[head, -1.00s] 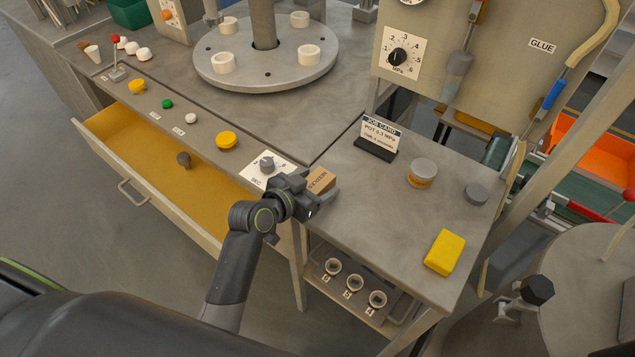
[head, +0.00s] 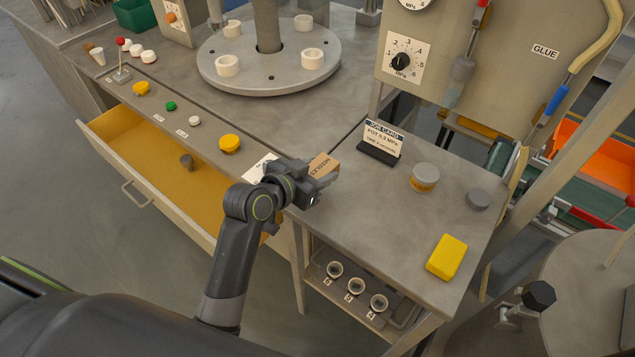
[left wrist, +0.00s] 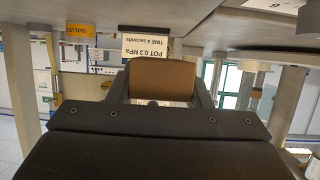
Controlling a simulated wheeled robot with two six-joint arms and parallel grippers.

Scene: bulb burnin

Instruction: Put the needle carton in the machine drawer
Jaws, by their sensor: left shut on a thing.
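The needle carton (head: 322,166) is a small brown box with NEEDLES printed on it. My left gripper (head: 318,181) is shut on it above the left edge of the side table; I cannot tell the exact height. In the left wrist view the carton (left wrist: 162,80) sits between the two fingers. The machine drawer (head: 150,150) is pulled open at the left, with a yellow-orange floor. The gripper is to the right of the drawer. My right gripper is not in view.
The job card (head: 382,143) stands behind the carton. A tin (head: 425,177), a grey disc (head: 479,199) and a yellow block (head: 446,257) are on the side table. Yellow, green and white buttons line the machine's front edge above the drawer. A turntable (head: 268,75) with white cups stands behind.

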